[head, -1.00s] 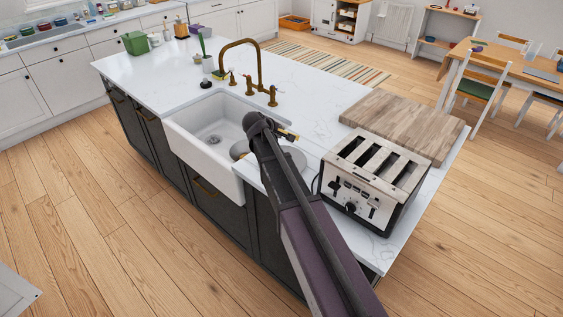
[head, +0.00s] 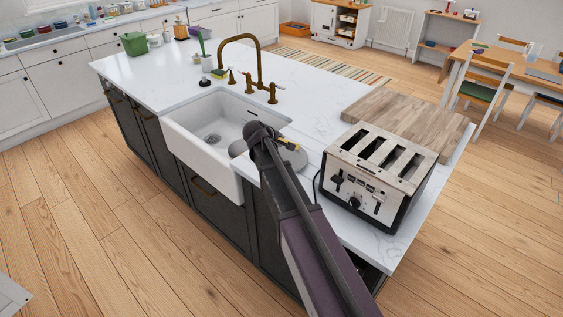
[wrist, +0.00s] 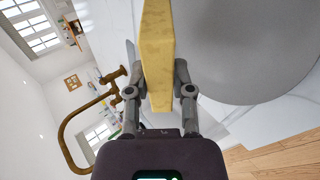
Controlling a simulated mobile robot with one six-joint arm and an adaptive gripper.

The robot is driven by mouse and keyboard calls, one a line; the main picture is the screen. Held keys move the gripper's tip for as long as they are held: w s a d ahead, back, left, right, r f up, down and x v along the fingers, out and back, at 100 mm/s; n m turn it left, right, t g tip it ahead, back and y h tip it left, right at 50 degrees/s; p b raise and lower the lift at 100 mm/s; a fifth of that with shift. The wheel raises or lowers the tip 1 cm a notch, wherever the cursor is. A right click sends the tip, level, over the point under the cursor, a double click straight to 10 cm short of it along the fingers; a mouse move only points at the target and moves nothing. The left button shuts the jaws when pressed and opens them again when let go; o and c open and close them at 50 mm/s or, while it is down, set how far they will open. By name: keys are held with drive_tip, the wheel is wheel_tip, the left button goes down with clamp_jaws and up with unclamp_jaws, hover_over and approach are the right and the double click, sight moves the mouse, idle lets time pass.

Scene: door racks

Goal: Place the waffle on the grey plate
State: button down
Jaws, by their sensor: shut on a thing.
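My gripper (wrist: 159,82) is shut on the waffle (wrist: 157,45), a yellow slab standing edge-on between the two fingers in the wrist view. In the head view only a small yellow bit of the waffle (head: 291,141) shows past my dark arm. The grey plate (wrist: 245,50) is a large smooth round shape right of the waffle in the wrist view. In the head view the grey plate (head: 297,158) lies by the sink's right side, mostly hidden by my arm. The waffle appears apart from the plate.
A toaster (head: 378,174) stands right of my arm, with a wooden board (head: 405,120) behind it. The white sink (head: 212,135) and brass tap (head: 258,65) are to the left. The white counter (head: 315,95) is clear behind the plate.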

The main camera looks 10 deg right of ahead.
drive_tip(key=shift+f+b, duration=1.35)
drive_tip(key=shift+f, duration=0.3)
drive_tip(key=c, duration=0.7)
unclamp_jaws()
drive_tip(key=shift+o, duration=0.2)
drive_tip(key=shift+r, duration=0.1)
drive_tip(key=shift+p+v, duration=1.15)
drive_tip(key=shift+v, duration=0.45)
drive_tip(key=shift+p+v, duration=1.45)
drive_tip(key=shift+v, duration=0.95)
